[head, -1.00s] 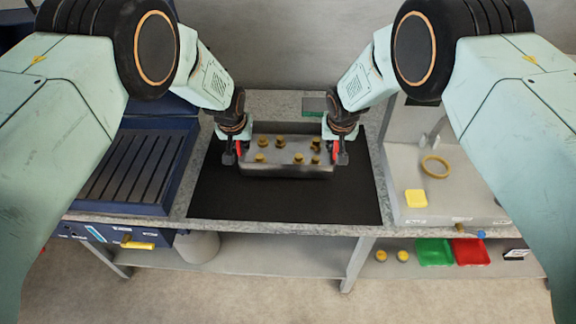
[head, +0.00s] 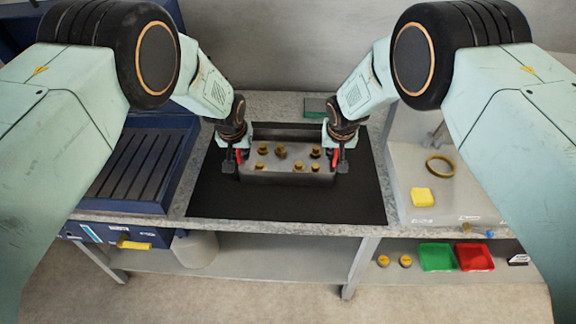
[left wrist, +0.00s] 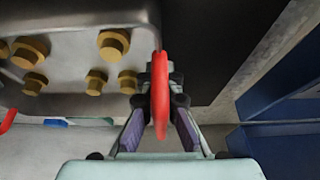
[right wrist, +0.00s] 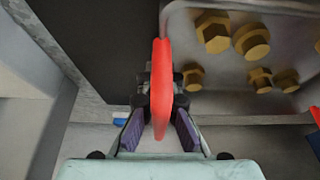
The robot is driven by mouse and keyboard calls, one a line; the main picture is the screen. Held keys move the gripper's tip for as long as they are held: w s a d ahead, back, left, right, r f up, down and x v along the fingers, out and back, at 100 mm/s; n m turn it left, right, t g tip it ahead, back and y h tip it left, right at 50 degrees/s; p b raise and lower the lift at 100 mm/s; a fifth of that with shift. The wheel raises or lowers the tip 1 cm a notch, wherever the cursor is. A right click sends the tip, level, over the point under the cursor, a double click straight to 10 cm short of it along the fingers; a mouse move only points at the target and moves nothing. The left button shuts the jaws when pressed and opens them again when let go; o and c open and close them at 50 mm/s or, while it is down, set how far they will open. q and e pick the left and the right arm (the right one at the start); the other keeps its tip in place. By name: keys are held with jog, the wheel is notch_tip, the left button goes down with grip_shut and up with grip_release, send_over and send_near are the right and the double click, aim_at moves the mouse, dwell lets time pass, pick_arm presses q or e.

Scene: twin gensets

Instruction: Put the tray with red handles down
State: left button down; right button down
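The grey metal tray (head: 288,177) with several brass bolts in it is over the black mat (head: 285,205) on the bench. Its left red handle (left wrist: 160,95) is between the fingers of my left gripper (left wrist: 160,100), which is shut on it. Its right red handle (right wrist: 161,85) is between the fingers of my right gripper (right wrist: 160,100), also shut on it. The tray looks level. I cannot tell whether its underside touches the mat. In the head view my grippers are at the tray's two ends.
A blue machine with a slatted top (head: 135,165) stands left of the mat. On the right a grey unit holds a yellow block (head: 422,197) and a brass ring (head: 440,166). Green (head: 437,257) and red (head: 474,257) trays lie on the lower shelf. The mat's front part is clear.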

pick_arm(q)
jog(key=c, duration=2)
grip_release()
jog(key=shift+w+d+f, duration=0.1)
jog(key=shift+f, duration=0.15)
pick_arm(e)
jog(key=c, duration=2)
grip_release()
jog(key=shift+w+f, duration=0.1)
jog(key=shift+f, duration=0.15)
pick_arm(q)
jog(key=shift+o, duration=0.7)
jog(key=shift+d, duration=0.1)
pick_arm(e)
jog(key=shift+o, duration=0.7)
jog(key=shift+d, duration=0.15)
pick_arm(q)
jog(key=shift+o, duration=0.7)
pick_arm(e)
jog(key=shift+o, duration=0.7)
pick_arm(q)
jog(key=shift+o, duration=1)
jog(key=shift+r, duration=0.2)
pick_arm(e)
jog(key=shift+o, duration=1)
jog(key=shift+r, duration=0.1)
